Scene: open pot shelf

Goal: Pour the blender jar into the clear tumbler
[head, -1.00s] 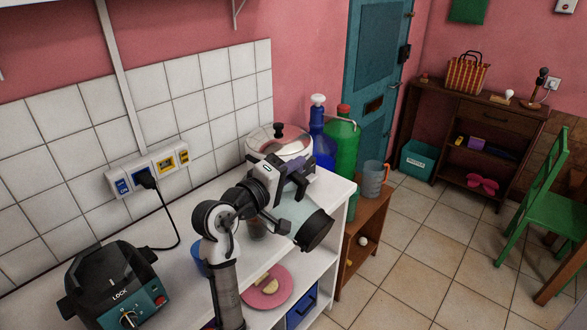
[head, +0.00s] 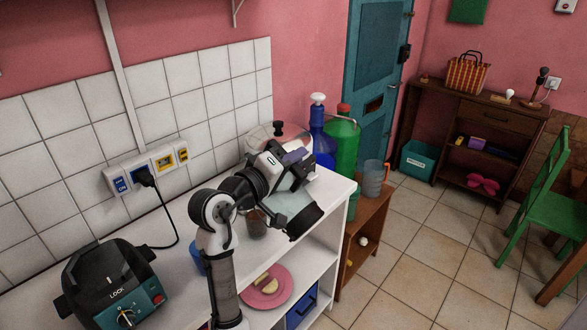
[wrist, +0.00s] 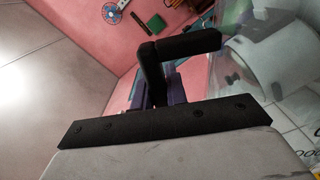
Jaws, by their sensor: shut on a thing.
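My gripper (head: 292,186) is shut on the blender jar (head: 284,207), near the right end of the white shelf top. The jar is translucent with a black collar (head: 304,223) at its lower right end. It is tipped well over, with the collar end to the right. The clear tumbler (head: 257,227) stands on the shelf top just left of the jar, with something dark brown in it. Part of the tumbler and the jar's mouth are hidden behind my arm and gripper. In the wrist view, clear jar wall (wrist: 262,62) shows at the right, beside a black angled piece. I cannot see any flow.
The black blender base (head: 112,285) stands at the front left, its cord running to the wall socket (head: 147,170). A blue cup (head: 198,262) is partly behind my arm. A glass-lidded pot (head: 290,138) and blue (head: 318,130) and green bottles (head: 343,140) stand behind. A pink plate (head: 285,292) lies below.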

